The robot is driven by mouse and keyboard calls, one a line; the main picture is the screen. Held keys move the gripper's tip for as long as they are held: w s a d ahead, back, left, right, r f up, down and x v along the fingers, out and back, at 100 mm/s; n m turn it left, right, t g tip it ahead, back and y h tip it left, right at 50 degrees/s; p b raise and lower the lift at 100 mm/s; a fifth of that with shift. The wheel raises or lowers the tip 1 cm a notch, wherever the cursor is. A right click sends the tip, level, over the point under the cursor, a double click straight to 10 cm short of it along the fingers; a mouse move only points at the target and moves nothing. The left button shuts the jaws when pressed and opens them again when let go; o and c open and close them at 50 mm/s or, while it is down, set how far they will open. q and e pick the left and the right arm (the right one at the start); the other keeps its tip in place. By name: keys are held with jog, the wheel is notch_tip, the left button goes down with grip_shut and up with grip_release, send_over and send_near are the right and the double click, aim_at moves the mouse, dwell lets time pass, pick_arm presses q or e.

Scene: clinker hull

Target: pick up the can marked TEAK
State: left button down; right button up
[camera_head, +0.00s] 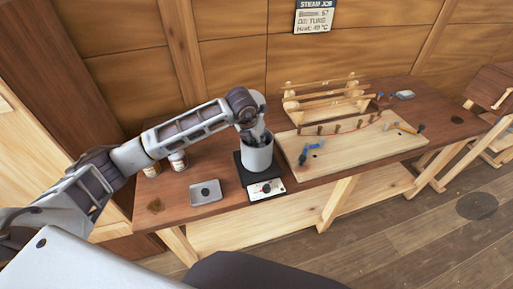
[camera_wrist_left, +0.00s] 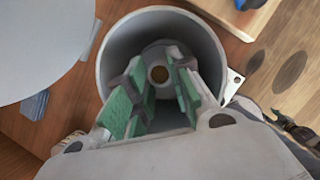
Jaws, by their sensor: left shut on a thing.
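Two small cans stand on the bench left of the grey pot: one brownish can (camera_head: 151,170) and one with a pale label (camera_head: 178,160). Their lettering is too small to read, so I cannot tell whether either is marked TEAK. My left gripper (camera_head: 257,136) reaches down into the grey pot (camera_head: 257,157). In the left wrist view its green-padded fingers (camera_wrist_left: 159,90) are inside the pot (camera_wrist_left: 113,68), shut on a small round thing with a brown centre (camera_wrist_left: 158,74). The fingers hide most of it, and no marking shows. My right gripper is out of view.
The pot stands on a black hot plate (camera_head: 244,178) with a white control panel (camera_head: 266,189). A grey metal tray (camera_head: 206,193) lies to its left. A pale board (camera_head: 345,152) with pegs and a wooden rack (camera_head: 325,99) are to its right.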

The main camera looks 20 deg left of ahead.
pick_arm(q)
jog(key=shift+r, duration=0.25)
notch_tip(320, 180, up, 10)
jog(key=b, duration=0.2)
jog(key=shift+f, duration=0.2)
dwell(0.7)
